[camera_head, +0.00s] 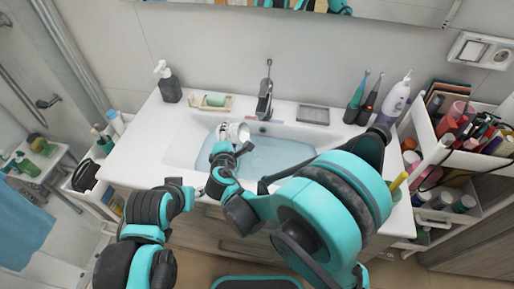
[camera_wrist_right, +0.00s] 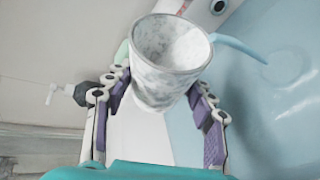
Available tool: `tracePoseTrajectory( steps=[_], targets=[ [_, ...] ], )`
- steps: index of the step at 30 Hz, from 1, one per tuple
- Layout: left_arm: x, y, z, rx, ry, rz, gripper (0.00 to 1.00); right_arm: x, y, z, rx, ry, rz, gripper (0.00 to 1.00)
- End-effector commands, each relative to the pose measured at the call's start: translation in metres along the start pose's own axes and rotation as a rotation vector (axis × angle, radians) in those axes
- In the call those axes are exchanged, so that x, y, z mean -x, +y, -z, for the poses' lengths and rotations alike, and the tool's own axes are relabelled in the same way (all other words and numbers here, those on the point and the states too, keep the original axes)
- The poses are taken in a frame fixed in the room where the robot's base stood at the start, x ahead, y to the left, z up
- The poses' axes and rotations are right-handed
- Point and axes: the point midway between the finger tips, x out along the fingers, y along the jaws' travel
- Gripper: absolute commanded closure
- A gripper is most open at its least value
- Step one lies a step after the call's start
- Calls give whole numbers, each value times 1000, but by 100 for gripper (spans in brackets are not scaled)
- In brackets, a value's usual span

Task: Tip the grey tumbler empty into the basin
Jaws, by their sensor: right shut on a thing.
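The grey tumbler (camera_head: 238,131) is over the left part of the basin (camera_head: 190,150). My right gripper (camera_head: 224,150) is shut on it. In the right wrist view the mottled grey-white tumbler (camera_wrist_right: 160,75) sits between the two fingers of my right gripper (camera_wrist_right: 155,105), its open mouth in sight and its body tilted. A pale blue curved strip (camera_wrist_right: 240,45) runs from beside its rim over the basin; I cannot tell what it is. My left gripper (camera_head: 183,193) is at the counter's front edge, away from the tumbler; its fingers are not clear.
The tap (camera_head: 265,92) rises behind the basin. A soap dispenser (camera_head: 168,82) and a soap dish (camera_head: 211,102) stand back left. Electric toothbrushes (camera_head: 358,98) and a white bottle (camera_head: 396,99) stand back right. A cosmetics cart (camera_head: 475,165) is at the right.

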Motion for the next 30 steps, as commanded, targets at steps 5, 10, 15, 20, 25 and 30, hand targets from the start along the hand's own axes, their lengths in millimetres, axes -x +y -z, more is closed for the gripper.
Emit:
tracePoseTrajectory(
  steps=[5, 10, 15, 20, 25, 30],
  targets=[
    [0, 0, 0, 0, 0, 0, 60, 1, 1, 0, -17, 5, -11, 84],
    [0, 0, 0, 0, 0, 0, 60, 2, 2, 0, -33, 10, -22, 84],
    [0, 0, 0, 0, 0, 0, 60, 3, 3, 0, -51, 14, -31, 84],
    [0, 0, 0, 0, 0, 0, 60, 4, 4, 0, -67, 19, -41, 84],
    [0, 0, 0, 0, 0, 0, 60, 6, 5, 0, -84, 24, -51, 84],
    [0, 0, 0, 0, 0, 0, 60, 7, 6, 0, -101, 29, -61, 84]
  ],
)
